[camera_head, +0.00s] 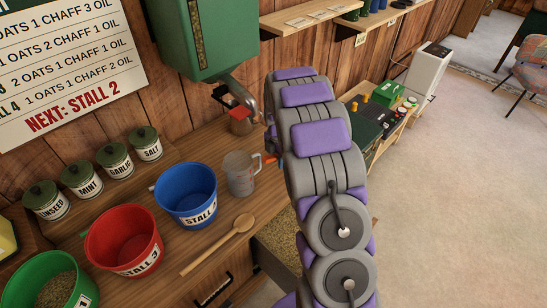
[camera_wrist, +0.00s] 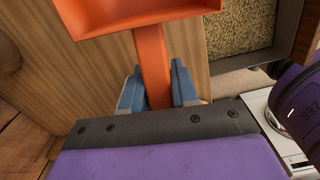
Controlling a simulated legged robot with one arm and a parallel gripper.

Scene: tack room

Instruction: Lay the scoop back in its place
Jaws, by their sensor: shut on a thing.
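The orange scoop (camera_wrist: 152,62) shows in the wrist view, its handle between the two blue fingers of my gripper (camera_wrist: 158,90). Its wide pan runs off the top edge of that view, so its contents cannot be told. In the head view my arm hides most of the gripper; only a small orange bit of the scoop (camera_head: 270,159) shows beside the measuring jug. An open drawer of grain (camera_head: 275,252) sits below the bench front, partly behind my arm. It also shows at the upper right of the wrist view (camera_wrist: 268,61), to the right of the scoop.
On the wooden bench (camera_head: 222,262) stand a clear jug (camera_head: 239,174), a blue bucket (camera_head: 186,193), a red bucket (camera_head: 124,238) and a green bucket (camera_head: 50,283) with feed. A wooden spoon (camera_head: 218,245) lies in front. A green dispenser (camera_head: 190,38) hangs above.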

